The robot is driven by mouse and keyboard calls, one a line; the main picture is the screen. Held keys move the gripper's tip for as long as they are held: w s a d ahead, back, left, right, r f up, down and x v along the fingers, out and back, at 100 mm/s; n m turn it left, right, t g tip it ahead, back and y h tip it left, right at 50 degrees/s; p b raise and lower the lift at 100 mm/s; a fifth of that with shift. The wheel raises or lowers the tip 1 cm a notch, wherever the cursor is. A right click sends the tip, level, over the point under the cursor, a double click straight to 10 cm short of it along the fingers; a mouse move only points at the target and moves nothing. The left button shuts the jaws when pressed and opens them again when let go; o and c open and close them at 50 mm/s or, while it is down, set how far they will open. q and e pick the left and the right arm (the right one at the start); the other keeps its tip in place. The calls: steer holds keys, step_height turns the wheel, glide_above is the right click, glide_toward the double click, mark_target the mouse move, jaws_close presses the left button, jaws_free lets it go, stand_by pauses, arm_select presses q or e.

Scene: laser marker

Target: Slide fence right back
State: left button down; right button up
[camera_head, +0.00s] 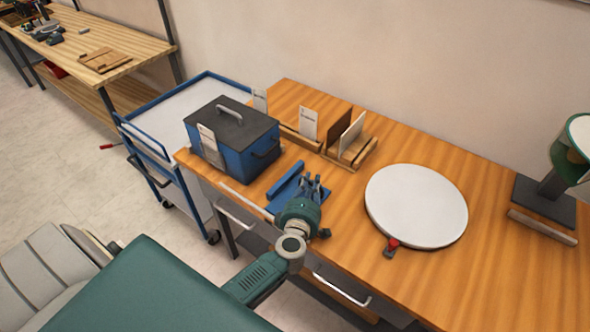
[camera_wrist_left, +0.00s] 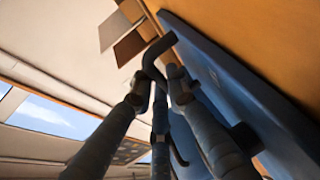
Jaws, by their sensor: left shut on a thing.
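A blue fixture with a flat base and a raised long bar (camera_head: 286,180), likely the fence, lies near the front edge of the wooden table. My left gripper (camera_head: 313,186) is over the right part of this fixture. In the left wrist view, the fingers (camera_wrist_left: 158,84) are closed around a dark bent L-shaped bar (camera_wrist_left: 158,48), beside a broad blue surface (camera_wrist_left: 235,80). The fingers partly hide the bar. How the bar joins the fixture cannot be told. My right gripper is not in view.
A blue toolbox (camera_head: 232,140) stands left of the fixture. Wooden holders with upright cards (camera_head: 350,150) are behind it. A round white plate (camera_head: 416,205) with a red knob (camera_head: 393,244) lies to the right. A blue trolley (camera_head: 150,140) stands at the table's left.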

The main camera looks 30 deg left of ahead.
arm_select(q)
steer(key=shift+d, duration=1.2)
steer(key=shift+f, duration=0.1)
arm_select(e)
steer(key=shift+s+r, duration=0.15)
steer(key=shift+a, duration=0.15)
arm_select(q)
steer(key=c, duration=1.9)
jaws_free()
steer(key=shift+c, duration=0.2)
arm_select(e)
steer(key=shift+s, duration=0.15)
arm_select(q)
steer(key=shift+s, duration=0.1)
steer(key=v, duration=1.2)
